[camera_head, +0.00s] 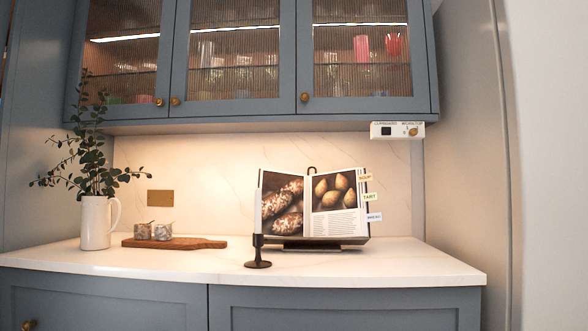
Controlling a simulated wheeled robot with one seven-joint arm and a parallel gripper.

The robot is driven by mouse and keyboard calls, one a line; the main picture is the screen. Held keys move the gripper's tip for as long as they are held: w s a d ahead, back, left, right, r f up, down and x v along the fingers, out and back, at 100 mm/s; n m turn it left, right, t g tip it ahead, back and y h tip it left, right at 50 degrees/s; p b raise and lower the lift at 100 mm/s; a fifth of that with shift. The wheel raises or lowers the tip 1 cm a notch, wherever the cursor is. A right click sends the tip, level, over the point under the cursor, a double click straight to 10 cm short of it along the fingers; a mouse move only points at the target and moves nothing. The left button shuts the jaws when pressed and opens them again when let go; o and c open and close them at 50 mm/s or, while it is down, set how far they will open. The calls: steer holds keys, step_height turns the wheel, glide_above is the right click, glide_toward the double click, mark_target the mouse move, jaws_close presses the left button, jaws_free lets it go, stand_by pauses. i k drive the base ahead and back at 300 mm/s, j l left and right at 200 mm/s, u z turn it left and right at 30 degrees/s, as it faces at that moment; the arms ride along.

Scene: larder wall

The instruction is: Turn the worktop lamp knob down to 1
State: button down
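A small white control panel (397,130) is mounted under the right end of the wall cupboard. Its brass knob (413,132) sits on the right side, under a small label that seems to name the worktop. A dark square switch (386,131) sits on the left side. The knob's setting and any numbers are too small to read. The worktop (440,262) and the wall behind it are lit. My gripper is not in view.
An open cookbook (338,220) on a stand, a candle holder (258,255), a wooden board (205,243) with two jars, and a white jug (96,222) with leafy stems stand on the worktop. The right worktop end is clear. A side wall (470,130) stands close right of the panel.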

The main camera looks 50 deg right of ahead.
mark_target(413, 131)
steer(key=z, duration=2.3)
steer(key=i+l, duration=0.2)
steer(key=l, duration=0.15)
steer(key=i+l+u, duration=0.1)
steer(key=l, duration=0.25)
steer(key=i+l, duration=0.2)
steer(key=l, duration=0.15)
steer(key=i+l, duration=0.2)
steer(key=l, duration=0.15)
steer(key=u, duration=0.05)
